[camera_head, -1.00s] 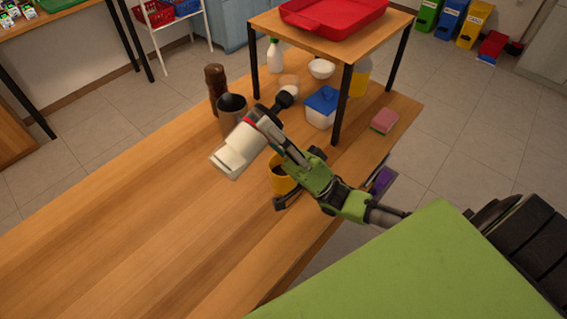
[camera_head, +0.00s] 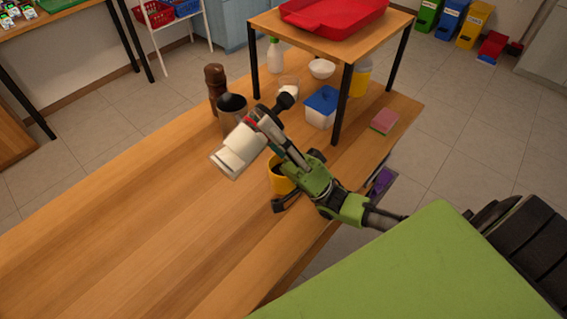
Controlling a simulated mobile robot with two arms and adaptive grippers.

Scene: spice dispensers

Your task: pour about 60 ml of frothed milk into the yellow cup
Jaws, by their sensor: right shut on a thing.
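The yellow cup (camera_head: 280,184) stands on the wooden table; its inside looks dark, and my right wrist hides part of it. I cannot see any stream of milk. My left gripper is not in view.
A dark metal container (camera_head: 232,113) and a brown grinder (camera_head: 215,88) stand just behind the vessel. A blue-lidded box (camera_head: 321,110) is near the shelf leg (camera_head: 342,105). A pink sponge (camera_head: 385,121) lies at the right. The table's left front is clear.

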